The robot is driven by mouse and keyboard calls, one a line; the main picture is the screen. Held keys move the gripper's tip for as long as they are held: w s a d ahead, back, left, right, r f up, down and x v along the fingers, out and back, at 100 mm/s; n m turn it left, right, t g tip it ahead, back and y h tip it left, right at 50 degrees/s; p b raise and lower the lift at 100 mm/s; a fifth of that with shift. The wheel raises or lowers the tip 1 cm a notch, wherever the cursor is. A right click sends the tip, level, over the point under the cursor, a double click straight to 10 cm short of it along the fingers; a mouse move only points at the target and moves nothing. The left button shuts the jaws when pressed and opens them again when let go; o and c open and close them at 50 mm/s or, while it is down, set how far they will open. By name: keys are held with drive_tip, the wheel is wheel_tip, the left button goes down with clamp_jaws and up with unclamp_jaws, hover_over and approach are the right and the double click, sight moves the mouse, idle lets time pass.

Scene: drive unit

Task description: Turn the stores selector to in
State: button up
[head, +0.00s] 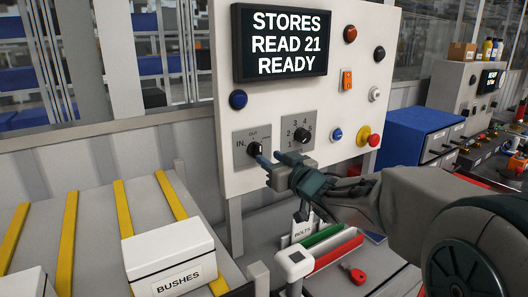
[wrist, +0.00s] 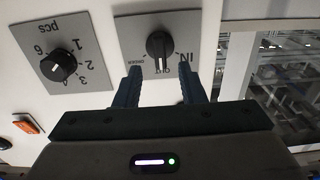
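The stores selector is a black knob (head: 254,149) on a grey plate, on the white panel. IN is marked at its left and OUT above it in the head view. In the wrist view the selector knob (wrist: 159,44) appears inverted, and its white pointer line is toward the OUT mark. My gripper (head: 271,158) is just in front of the panel, at the lower right of the knob. In the wrist view my gripper (wrist: 160,72) has two dark fingers apart, with nothing between them. The knob lies beyond the fingertips, roughly in line with the gap. No contact is visible.
A numbered pcs knob (head: 301,135) is right beside the selector. The screen (head: 280,42) reads STORES READ 21 READY. Several buttons and an orange switch (head: 347,80) are on the panel. A white BUSHES box (head: 170,250) and a bolts holder (head: 325,250) stand below.

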sight(261, 152)
drive_tip(key=shift+p+x, duration=0.3)
drive_tip(key=shift+x, duration=2.05)
clamp_jaws()
